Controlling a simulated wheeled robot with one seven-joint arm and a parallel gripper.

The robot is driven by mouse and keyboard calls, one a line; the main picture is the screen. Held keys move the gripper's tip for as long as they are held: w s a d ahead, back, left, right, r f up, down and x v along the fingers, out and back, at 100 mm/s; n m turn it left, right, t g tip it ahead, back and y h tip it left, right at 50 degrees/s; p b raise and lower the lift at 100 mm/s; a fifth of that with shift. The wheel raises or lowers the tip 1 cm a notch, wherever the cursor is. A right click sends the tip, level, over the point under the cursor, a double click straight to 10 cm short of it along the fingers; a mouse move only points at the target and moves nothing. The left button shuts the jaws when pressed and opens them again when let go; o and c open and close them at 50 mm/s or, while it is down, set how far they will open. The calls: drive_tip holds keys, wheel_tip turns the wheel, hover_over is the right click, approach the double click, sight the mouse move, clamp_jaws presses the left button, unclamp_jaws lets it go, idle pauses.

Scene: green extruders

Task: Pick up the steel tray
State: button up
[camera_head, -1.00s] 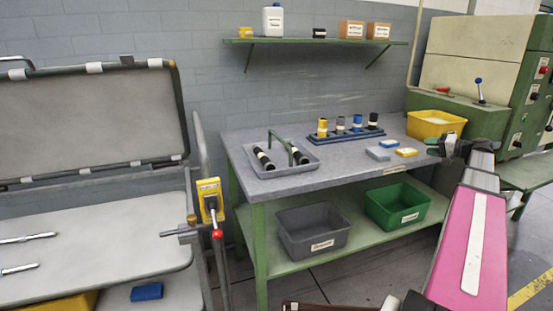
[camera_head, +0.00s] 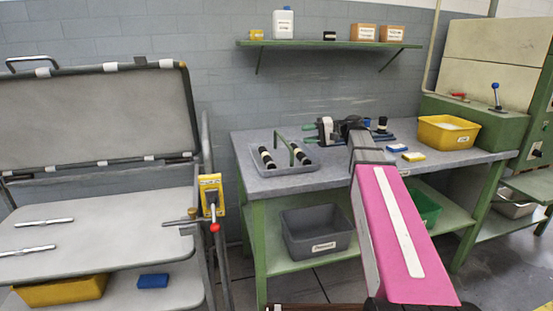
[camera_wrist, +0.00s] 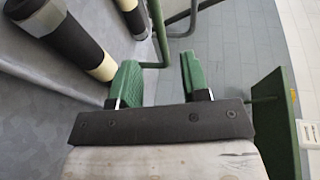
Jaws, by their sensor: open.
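The steel tray (camera_head: 292,171) is a shallow grey tray on the left part of the workbench, with a green bar handle (camera_head: 283,141) over it. Two black rollers with pale bands (camera_head: 267,158) lie in it. My gripper (camera_head: 311,133) is just right of the handle and above the tray's right side, open and empty. In the wrist view its two green fingers (camera_wrist: 159,82) are apart. The green handle (camera_wrist: 157,30) shows just beyond them, and a roller (camera_wrist: 65,30) is at left. Whether the handle is between the fingers, I cannot tell.
My arm partly hides a rack of tools. A grey bin (camera_head: 318,235) stands on the lower shelf. A wall shelf (camera_head: 330,44) is above.

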drive_tip(key=a, duration=0.4)
drive_tip(key=a+f, duration=0.1)
drive_tip(key=a, duration=0.1)
drive_tip(key=shift+s+a, duration=0.15)
drive_tip(key=shift+s, duration=0.05)
drive_tip(key=shift+w+a+f, duration=0.1)
drive_tip(key=shift+a+f, duration=0.15)
drive_tip(key=shift+a, duration=0.6)
drive_tip(key=shift+w+a+f, duration=0.1)
drive_tip(key=shift+a+f, duration=0.1)
drive_tip(key=shift+a, duration=0.7)
drive_tip(key=shift+a+f, duration=0.25)
drive_tip(key=shift+a, duration=0.6)
clamp_jaws()
